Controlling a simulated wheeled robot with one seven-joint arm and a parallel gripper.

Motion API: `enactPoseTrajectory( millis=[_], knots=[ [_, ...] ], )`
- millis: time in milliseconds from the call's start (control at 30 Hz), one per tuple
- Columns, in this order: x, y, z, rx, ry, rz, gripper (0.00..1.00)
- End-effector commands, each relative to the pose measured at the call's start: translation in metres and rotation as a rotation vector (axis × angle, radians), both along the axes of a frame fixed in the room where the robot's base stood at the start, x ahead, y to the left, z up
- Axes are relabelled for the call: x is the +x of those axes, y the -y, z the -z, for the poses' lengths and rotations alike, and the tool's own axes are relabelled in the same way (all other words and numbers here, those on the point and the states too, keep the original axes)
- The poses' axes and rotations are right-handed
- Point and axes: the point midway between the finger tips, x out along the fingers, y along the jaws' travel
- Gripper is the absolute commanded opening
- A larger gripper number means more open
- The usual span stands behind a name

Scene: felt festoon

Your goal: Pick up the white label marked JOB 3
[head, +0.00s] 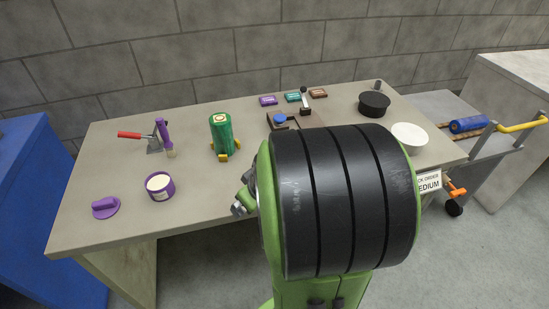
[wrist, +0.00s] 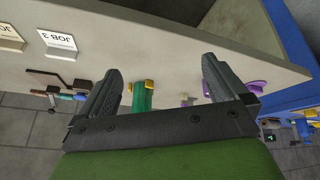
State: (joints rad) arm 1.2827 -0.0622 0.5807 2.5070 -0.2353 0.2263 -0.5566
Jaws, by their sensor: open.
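The white label marked JOB 3 (wrist: 57,44) is in the upper left of the wrist view, at the edge of the pale table (wrist: 170,40), its lettering upside down. It does not show in the head view, where my arm covers much of the table's front. My gripper (wrist: 160,63) is open, with nothing between its two dark fingers. The label lies outside the fingers, to the left of the left one and apart from it. In the head view my gripper's fingers are hidden behind my arm.
Another label (wrist: 9,38) sits left of JOB 3. A MEDIUM order sign (head: 430,182) hangs at the table's front right. On the table (head: 90,225) stand a green canister (head: 221,133), a purple tub (head: 160,186), a black bowl (head: 374,104) and a white bowl (head: 409,137).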

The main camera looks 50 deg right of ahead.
Motion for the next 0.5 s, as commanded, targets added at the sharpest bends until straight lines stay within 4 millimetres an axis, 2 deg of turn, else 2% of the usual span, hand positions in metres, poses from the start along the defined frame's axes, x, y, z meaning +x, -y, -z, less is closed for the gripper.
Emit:
enactPoseTrajectory(
  millis=[33,100,233,367,500],
  knots=[
    [-0.002,0.013,0.024,0.027,0.022,0.024,1.0],
    [-0.001,0.033,0.047,0.051,0.083,0.05,1.0],
    [-0.007,0.077,0.078,0.074,0.262,0.133,1.0],
    [-0.025,0.128,0.084,0.029,0.481,0.259,1.0],
    [-0.053,0.168,0.071,-0.062,0.654,0.376,1.0]
  ],
)
